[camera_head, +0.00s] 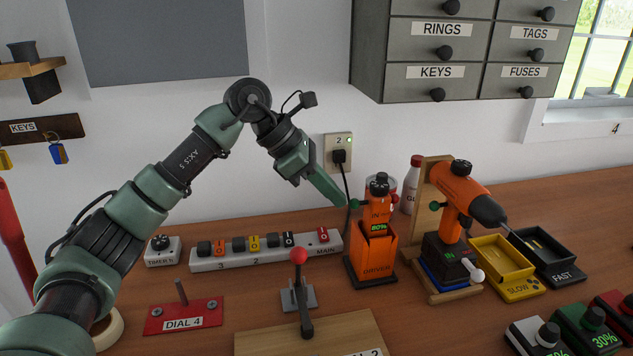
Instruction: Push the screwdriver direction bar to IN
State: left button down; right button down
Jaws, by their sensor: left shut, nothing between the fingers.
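The orange screwdriver (379,208) stands upright in an orange holder marked DRIVER (373,261) on the wooden bench. Its front carries a green 80% display and a label that seems to read IN. My right gripper is not in view.
A power strip (264,253) lies left of the holder, with a red-knobbed lever (298,258) in front. A black cord (347,181) hangs from the outlet behind my fingers. An orange drill (460,192) stands right of the screwdriver, with yellow (511,290) and black trays beyond.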

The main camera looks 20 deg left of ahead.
pick_arm(q)
jog(key=shift+w+d, duration=0.1)
jog(key=shift+d, duration=0.05)
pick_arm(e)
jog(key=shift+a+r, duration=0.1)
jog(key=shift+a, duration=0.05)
pick_arm(q)
jog(key=shift+w+d, duration=0.5)
jog(key=shift+d, duration=0.3)
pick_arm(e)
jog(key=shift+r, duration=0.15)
